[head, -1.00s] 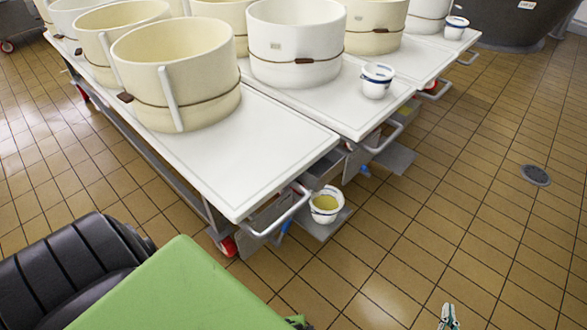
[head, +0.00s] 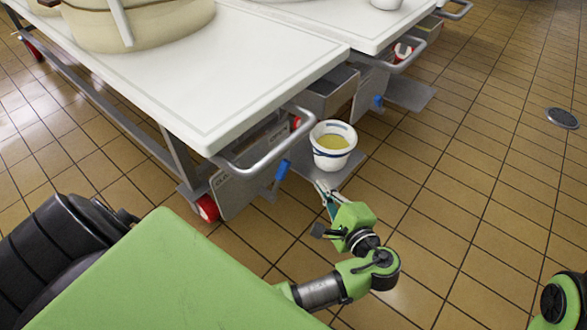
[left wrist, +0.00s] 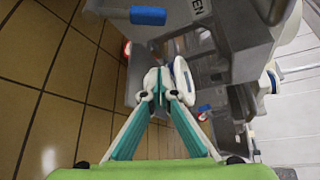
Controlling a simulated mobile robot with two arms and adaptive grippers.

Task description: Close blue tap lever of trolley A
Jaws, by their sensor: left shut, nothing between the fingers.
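A blue tap lever (head: 282,170) hangs at the near end of the closest trolley (head: 240,95), under its push handle. In the left wrist view a blue lever (left wrist: 148,15) shows at the top, beside a plate with partly visible lettering. I cannot read a letter A on the trolley. My left gripper (head: 323,188) is shut and empty, with teal and white fingers. It is low, right of the lever and apart from it, just in front of the white bucket. Its fingertips meet in the left wrist view (left wrist: 168,88). My right gripper is out of view.
A white bucket (head: 333,160) with yellowish liquid stands on a low metal shelf (head: 345,178). A metal push handle (head: 265,155) juts out above the lever. A second trolley with its own blue lever (head: 378,101) stands behind.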

